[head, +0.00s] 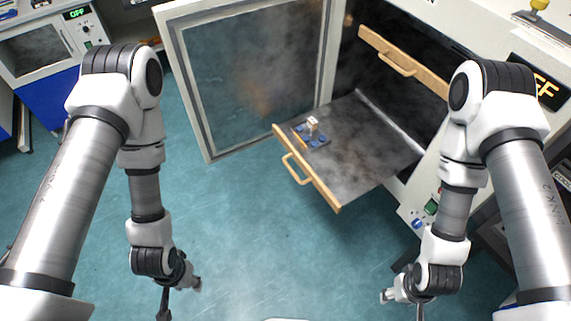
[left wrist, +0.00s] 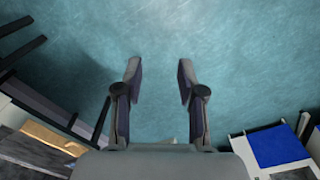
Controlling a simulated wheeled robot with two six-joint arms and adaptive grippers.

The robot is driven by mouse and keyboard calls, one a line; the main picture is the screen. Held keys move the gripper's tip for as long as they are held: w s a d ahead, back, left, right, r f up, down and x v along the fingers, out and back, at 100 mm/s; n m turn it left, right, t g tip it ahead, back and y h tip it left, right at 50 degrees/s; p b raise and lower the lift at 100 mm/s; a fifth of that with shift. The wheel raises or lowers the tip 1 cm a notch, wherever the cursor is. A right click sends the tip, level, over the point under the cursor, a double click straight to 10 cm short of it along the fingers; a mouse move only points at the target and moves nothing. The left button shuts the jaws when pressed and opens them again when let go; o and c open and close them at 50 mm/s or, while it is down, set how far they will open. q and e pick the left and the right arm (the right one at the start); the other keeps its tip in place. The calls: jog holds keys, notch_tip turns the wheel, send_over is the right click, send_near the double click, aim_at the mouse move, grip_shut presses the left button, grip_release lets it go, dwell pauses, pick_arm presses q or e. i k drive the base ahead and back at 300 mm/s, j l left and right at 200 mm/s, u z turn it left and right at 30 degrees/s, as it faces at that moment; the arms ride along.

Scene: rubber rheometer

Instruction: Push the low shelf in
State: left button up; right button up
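The low shelf (head: 375,149) is a dark grey tray pulled out of the open cabinet in the head view. Its wooden front (head: 316,178) carries a wooden handle (head: 296,170). A small blue item with a pale block (head: 312,130) rests on the shelf near its front. My left gripper (left wrist: 158,78) is open and empty, pointing at bare floor in the left wrist view. In the head view it hangs at the lower left, apart from the shelf. My right gripper hangs at the lower right, apart from the shelf; its fingers are not clear.
The cabinet door (head: 250,75) stands open to the left of the shelf. A higher shelf with a wooden front (head: 412,66) sits inside the cabinet. Another white and blue machine (head: 45,60) stands at the upper left. The teal floor before the shelf is clear.

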aim_at(366, 148)
jog(key=i+j+z, duration=0.1)
jog(key=j+z, duration=0.3)
jog(key=i+j+z, duration=0.1)
jog(key=z, duration=0.3)
jog(key=j+z, duration=0.35)
